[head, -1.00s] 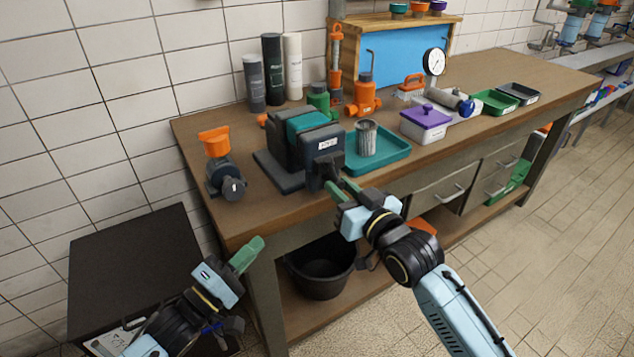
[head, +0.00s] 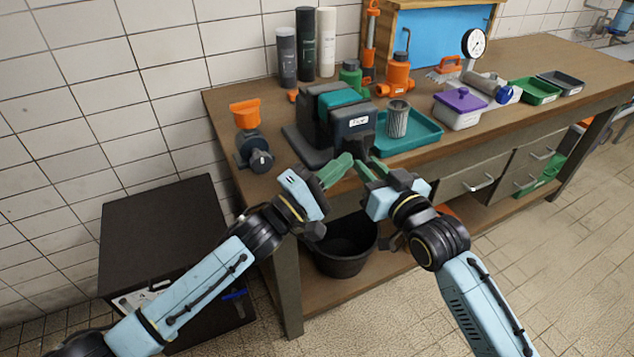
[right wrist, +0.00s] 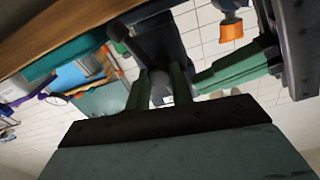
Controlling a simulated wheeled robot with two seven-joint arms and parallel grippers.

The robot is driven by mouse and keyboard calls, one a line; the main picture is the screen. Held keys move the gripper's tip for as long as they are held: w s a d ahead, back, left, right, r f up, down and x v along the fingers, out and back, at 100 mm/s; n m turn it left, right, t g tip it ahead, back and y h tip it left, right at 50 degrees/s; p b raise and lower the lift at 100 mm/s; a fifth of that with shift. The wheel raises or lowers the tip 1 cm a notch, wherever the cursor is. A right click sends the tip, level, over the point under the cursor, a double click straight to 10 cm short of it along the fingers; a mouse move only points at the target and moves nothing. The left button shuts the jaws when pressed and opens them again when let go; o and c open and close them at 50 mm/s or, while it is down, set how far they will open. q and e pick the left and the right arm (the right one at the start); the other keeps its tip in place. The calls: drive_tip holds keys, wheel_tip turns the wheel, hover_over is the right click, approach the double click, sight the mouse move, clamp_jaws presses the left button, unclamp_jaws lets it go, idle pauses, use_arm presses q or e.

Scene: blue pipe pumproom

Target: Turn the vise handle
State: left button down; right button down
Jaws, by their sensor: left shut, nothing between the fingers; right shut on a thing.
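The dark grey vise (head: 352,122) with a teal top block stands near the workbench's front edge in the head view. My right gripper (head: 366,170) is in front of its front jaw, at the bench edge. In the right wrist view my right gripper (right wrist: 160,88) has its green fingers on both sides of a small grey part of the vise handle (right wrist: 159,92) and is shut on it. The rest of the handle is hidden. My left gripper (head: 338,170) is shut and empty, with its fingertips close to the right gripper's, just left of the handle.
An orange-topped valve (head: 247,135) stands left of the vise. A teal tray (head: 425,128) with a metal filter cylinder (head: 398,118) is on its right. A black bucket (head: 342,245) sits below my grippers, and a dark cabinet (head: 160,235) stands at left.

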sight(361, 150)
use_arm(q)
drive_tip(key=shift+x, duration=0.85)
use_arm(e)
drive_tip(key=shift+f, duration=0.3)
use_arm(q)
drive_tip(key=shift+w+d+r, duration=0.2)
drive_tip(key=shift+d+r, duration=0.15)
use_arm(e)
drive_tip(key=shift+s+a, duration=0.1)
drive_tip(key=shift+s, duration=0.05)
drive_tip(key=shift+r, duration=0.1)
drive_tip(key=c, duration=1.6)
unclamp_jaws()
use_arm(q)
drive_tip(key=shift+s+d+r, duration=0.1)
drive_tip(key=shift+s+d, duration=0.05)
drive_tip(key=shift+d, duration=0.1)
use_arm(e)
drive_tip(key=o, duration=0.4)
drive_tip(key=shift+d+r, duration=0.1)
drive_tip(key=shift+d, duration=0.1)
use_arm(q)
drive_tip(key=shift+a, duration=0.1)
use_arm(e)
drive_tip(key=shift+r, duration=0.1)
